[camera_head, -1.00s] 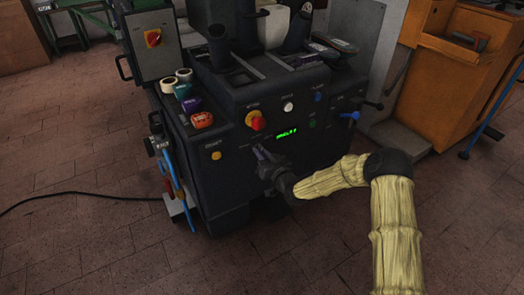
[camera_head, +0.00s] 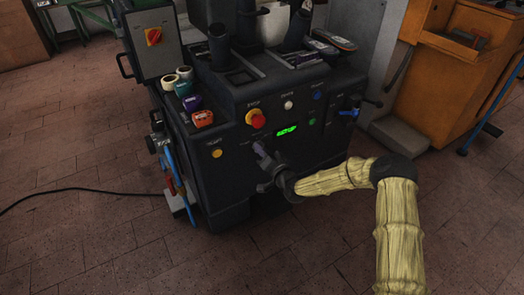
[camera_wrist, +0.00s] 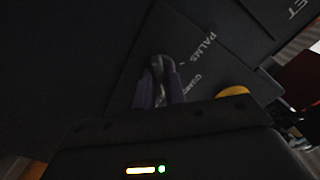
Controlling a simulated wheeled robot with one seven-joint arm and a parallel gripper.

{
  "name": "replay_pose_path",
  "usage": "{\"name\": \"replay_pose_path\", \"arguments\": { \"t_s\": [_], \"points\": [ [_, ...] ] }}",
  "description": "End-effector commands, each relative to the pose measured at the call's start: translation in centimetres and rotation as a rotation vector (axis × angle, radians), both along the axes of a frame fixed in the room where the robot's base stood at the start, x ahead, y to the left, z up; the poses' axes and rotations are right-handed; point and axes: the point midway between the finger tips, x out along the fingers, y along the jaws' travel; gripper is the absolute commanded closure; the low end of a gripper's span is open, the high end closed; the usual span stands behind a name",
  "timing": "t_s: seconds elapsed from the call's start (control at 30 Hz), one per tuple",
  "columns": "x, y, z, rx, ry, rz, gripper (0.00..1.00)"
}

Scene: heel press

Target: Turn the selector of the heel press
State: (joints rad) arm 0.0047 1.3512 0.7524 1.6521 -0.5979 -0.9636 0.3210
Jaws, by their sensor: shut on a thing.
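The heel press (camera_head: 290,160) is a dark cabinet with a control panel on its front. My gripper (camera_head: 260,150) is at the panel's lower left, below the red stop button (camera_head: 255,118) and left of the lit green display (camera_head: 287,130). In the wrist view, my gripper (camera_wrist: 159,82) has its two purple-padded fingers shut around a small grey knob (camera_wrist: 157,66), which looks like the selector. The fingers hide most of it, so its pointer setting cannot be read. Panel lettering "PALMS" and "GUARD" shows beside the fingers.
A yellow button (camera_head: 216,153) sits left of my gripper, with white, green and blue buttons to the right. An orange bench (camera_head: 450,75) stands at right.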

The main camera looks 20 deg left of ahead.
Motion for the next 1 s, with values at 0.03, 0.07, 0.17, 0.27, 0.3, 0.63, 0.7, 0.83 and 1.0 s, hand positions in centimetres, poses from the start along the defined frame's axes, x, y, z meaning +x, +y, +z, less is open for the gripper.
{"name": "replay_pose_path", "arguments": {
  "t_s": [0.03,0.07,0.17,0.27,0.3,0.63,0.7,0.83,1.0],
  "points": [
    [-0.1,-0.2,-0.4,-0.004,0.009,0.000,1.00],
    [-0.1,-0.2,-0.4,-0.004,0.009,0.000,1.00],
    [-0.1,-0.2,-0.4,-0.004,0.009,0.000,1.00],
    [-0.1,-0.2,-0.4,-0.005,0.008,0.000,0.86],
    [-0.1,-0.2,-0.4,-0.005,0.008,0.000,0.78],
    [0.0,-0.1,-0.1,-0.002,0.003,-0.001,0.66],
    [-0.1,-0.2,-0.1,-0.002,0.002,0.000,0.66],
    [-0.7,-0.8,0.0,-0.003,0.002,-0.001,0.66],
    [-2.3,-2.8,0.2,-0.003,0.005,-0.001,0.66]
  ]
}}
